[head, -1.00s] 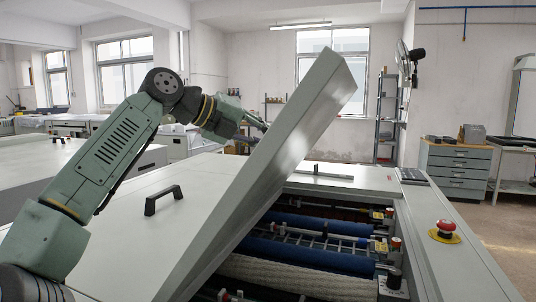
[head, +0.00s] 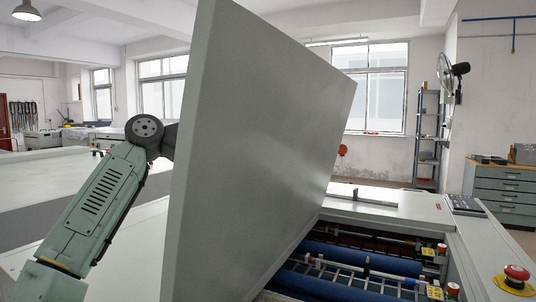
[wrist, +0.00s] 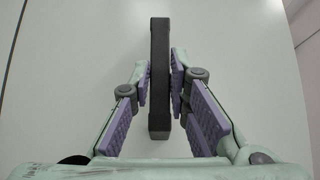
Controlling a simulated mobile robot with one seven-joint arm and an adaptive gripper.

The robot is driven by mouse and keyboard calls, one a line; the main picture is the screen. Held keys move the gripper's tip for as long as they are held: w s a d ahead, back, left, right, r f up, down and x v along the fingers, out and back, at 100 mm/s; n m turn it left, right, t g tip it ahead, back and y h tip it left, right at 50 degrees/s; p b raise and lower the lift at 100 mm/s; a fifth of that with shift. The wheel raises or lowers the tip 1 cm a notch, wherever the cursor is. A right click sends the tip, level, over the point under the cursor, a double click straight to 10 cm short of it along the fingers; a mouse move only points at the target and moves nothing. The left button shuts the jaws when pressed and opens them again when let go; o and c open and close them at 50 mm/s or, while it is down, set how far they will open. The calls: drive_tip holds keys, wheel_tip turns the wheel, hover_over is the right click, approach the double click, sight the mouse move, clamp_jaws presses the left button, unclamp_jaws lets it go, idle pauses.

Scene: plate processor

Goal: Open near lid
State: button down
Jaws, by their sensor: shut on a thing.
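The near lid (head: 265,150) is a large pale grey panel, raised and tilted steeply in the head view, with rollers exposed below its right side. In the wrist view the lid's pale outer face (wrist: 240,70) fills the background. A black bar handle (wrist: 160,55) stands on it. My gripper (wrist: 161,82) is shut on the handle, with a purple-padded finger on each side. In the head view the lid hides my gripper and the handle; only part of my arm shows to the left of the lid.
The open machine bay shows blue rollers (head: 345,255) and yellow-labelled fittings. A red emergency button (head: 516,272) is on the right frame. A flat control panel (head: 466,205) lies on the machine's top behind it. A fan (head: 450,70) and grey drawers (head: 505,190) stand farther back.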

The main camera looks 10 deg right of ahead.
drive_tip(key=c, duration=1.5)
unclamp_jaws()
drive_tip(key=shift+d, duration=0.1)
drive_tip(key=v, duration=1.2)
